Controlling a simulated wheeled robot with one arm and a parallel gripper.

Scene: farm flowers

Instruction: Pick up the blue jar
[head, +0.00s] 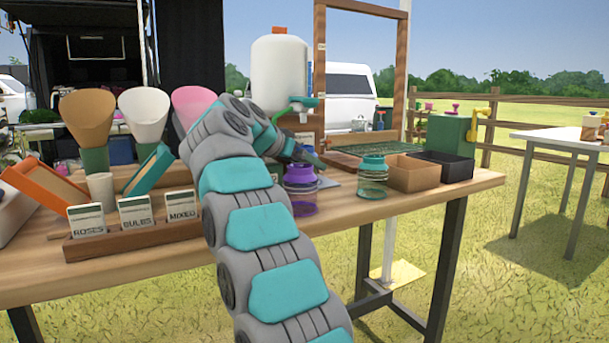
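A clear glass jar with a blue-teal lid (372,178) stands upright near the front edge of the wooden table, right of centre. A similar jar in purple (301,188) stands to its left. My arm rises from the bottom and bends over the table. My gripper (308,157) is small and partly hidden at the arm's end, just above the purple jar and left of the blue jar. It looks apart from the blue jar. Its fingers are too small to tell open from shut.
An open cardboard box (413,174) and a black tray (455,168) sit right of the blue jar. A green mesh rack (362,152) lies behind it. A white dispenser (279,77) with a tap stands behind my gripper. Labelled card holders (136,212) fill the left front.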

